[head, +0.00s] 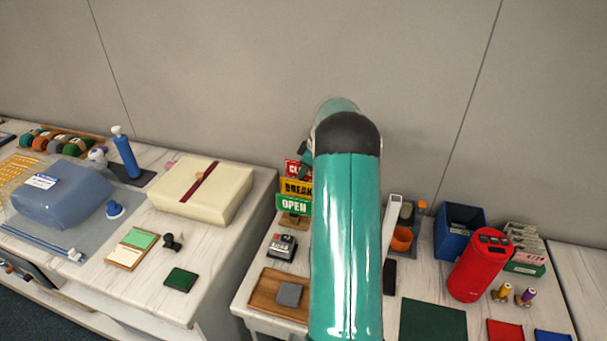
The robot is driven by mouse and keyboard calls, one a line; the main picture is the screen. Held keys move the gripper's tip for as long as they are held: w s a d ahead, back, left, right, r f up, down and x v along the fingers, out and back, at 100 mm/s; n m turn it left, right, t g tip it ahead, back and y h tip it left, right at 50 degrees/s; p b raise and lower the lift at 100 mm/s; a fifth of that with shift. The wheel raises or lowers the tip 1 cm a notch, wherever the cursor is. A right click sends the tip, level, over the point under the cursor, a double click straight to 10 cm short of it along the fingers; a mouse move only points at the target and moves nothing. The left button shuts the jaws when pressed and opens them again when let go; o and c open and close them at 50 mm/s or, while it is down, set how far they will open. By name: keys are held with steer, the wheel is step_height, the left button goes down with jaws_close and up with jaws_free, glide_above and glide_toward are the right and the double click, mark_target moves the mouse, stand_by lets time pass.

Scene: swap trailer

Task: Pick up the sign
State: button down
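A stack of signs stands on the right table, just left of my teal arm in the head view. The green "OPEN" sign (293,206) is lowest, the yellow "BREAK" sign (295,187) is above it, and a red sign (292,170) is at the top. Their right edges are partly hidden by my arm. They rest on a wooden stand (291,221). My arm rises through the middle of the picture and bends away at a dark joint. My gripper is hidden behind it, so its fingers and their distance from the signs cannot be seen.
A wooden tray (262,300) with a grey block and a dark stamp-like device (282,247) sit in front of the signs. A cream box (199,190) is on the left table, across a gap. A red cylinder (477,265) and blue bin (457,231) stand right. A wall is behind.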

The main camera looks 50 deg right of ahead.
step_height(320, 180, up, 3)
steer(key=shift+s+f, duration=0.15)
steer(key=s+a+r, duration=0.6)
steer(key=s+r, duration=0.3)
steer(key=s, duration=0.3)
steer(key=shift+s+a+r, duration=0.15)
steer(key=shift+a+r, duration=0.05)
